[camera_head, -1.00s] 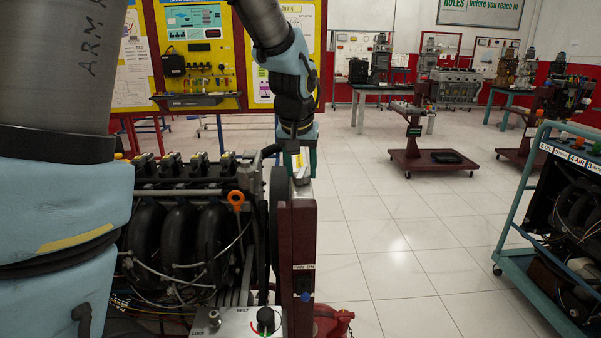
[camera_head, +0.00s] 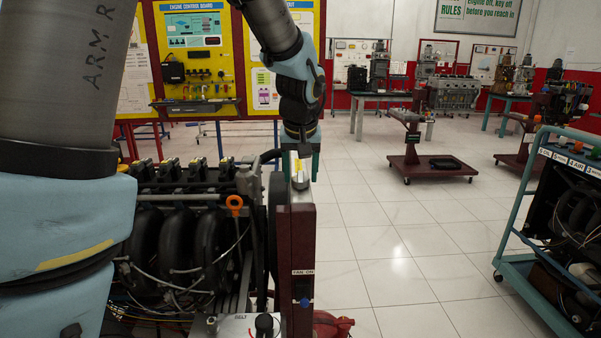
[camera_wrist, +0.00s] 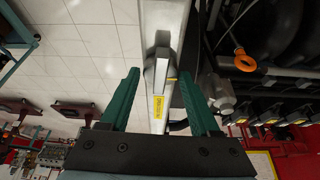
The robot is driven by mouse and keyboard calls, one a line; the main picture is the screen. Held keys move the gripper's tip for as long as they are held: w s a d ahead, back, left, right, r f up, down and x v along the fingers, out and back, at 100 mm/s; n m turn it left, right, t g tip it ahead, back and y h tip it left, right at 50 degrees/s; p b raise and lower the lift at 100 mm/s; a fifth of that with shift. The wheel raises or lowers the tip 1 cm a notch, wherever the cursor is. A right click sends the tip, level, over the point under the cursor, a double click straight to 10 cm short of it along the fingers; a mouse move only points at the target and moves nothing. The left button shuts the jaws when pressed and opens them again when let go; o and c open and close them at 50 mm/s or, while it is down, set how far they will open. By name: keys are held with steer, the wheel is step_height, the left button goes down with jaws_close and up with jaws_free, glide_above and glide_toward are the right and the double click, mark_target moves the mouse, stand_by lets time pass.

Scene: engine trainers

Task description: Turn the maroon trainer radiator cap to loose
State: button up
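The maroon-framed radiator (camera_head: 302,235) stands upright at the right end of the engine trainer in the head view. Its silver top (camera_wrist: 158,15) runs up the middle of the wrist view. A grey raised cap with a bar-like grip (camera_wrist: 162,62) sits on that top, with a yellow label (camera_wrist: 158,107) nearer the palm. My gripper (camera_wrist: 159,74) is open above the radiator top, with one green finger on each side of the cap and gaps visible. In the head view my gripper (camera_head: 301,166) partly hides the cap. The cap's turn marks are not readable.
The engine (camera_head: 185,225) with hoses and wiring is left of the radiator. An orange ring handle (camera_wrist: 245,61) stands clear of the fingers. A teal cart (camera_head: 545,215) is at the right. Tiled floor (camera_head: 400,240) between them is open.

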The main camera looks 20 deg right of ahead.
steer(key=shift+o, duration=1.4)
steer(key=b+v, duration=0.1)
steer(key=v, duration=0.9)
steer(key=shift+s+r+b, duration=0.15)
steer(key=shift+r+b, duration=0.2)
steer(key=shift+r, duration=0.05)
